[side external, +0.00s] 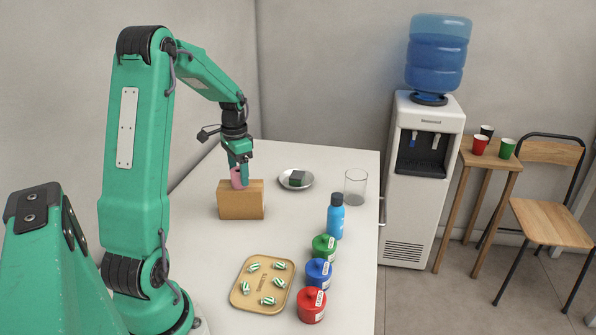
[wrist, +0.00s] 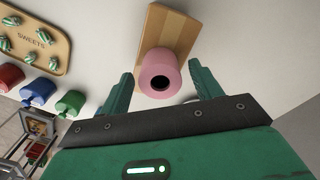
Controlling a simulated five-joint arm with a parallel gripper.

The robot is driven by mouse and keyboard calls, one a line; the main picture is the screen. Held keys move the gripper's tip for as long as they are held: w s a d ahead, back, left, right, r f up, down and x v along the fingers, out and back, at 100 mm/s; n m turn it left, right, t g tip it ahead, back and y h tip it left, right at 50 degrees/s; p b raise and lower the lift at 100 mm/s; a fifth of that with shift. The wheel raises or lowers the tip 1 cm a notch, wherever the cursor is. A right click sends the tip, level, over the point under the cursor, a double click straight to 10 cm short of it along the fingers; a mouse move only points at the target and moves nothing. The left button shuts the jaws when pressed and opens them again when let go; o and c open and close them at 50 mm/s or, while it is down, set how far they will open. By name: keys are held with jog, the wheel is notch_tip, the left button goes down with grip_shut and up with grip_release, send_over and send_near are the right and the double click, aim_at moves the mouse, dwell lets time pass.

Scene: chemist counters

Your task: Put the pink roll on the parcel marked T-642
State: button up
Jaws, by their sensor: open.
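The pink roll (side external: 237,181) stands upright on the top of a tan box-shaped parcel (side external: 241,203), as far as the views show. The wrist view shows the pink roll (wrist: 160,69) end-on with its dark hole, at the near end of the parcel (wrist: 168,28). No T-642 marking can be read on the faces in view. My gripper (side external: 240,176) is at the roll, its fingers overlapping it in the side view. In the wrist view my gripper (wrist: 163,90) is open, with one finger to each side of the roll and gaps between.
A sweets tray (side external: 262,284) lies at the table's front. Red (side external: 312,305), blue (side external: 319,273) and green (side external: 324,247) jars and a blue bottle (side external: 335,216) line the right side.

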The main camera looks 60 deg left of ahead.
aim_at(238, 170)
notch_tip(238, 170, up, 12)
dwell(0.6)
dwell(0.5)
jog(key=d+r+t, duration=0.1)
jog(key=d+r, duration=0.2)
jog(key=d, duration=0.6)
jog(key=s+d+f+t, duration=0.1)
jog(key=s+d, duration=0.3)
jog(key=d, duration=0.7)
jog(key=s+d+f+t, duration=0.1)
jog(key=s+d+t, duration=0.2)
jog(key=d, duration=0.8)
jog(key=shift+s+f+t, duration=0.15)
jog(key=shift+s+t, duration=0.15)
jog(key=shift+s, duration=0.55)
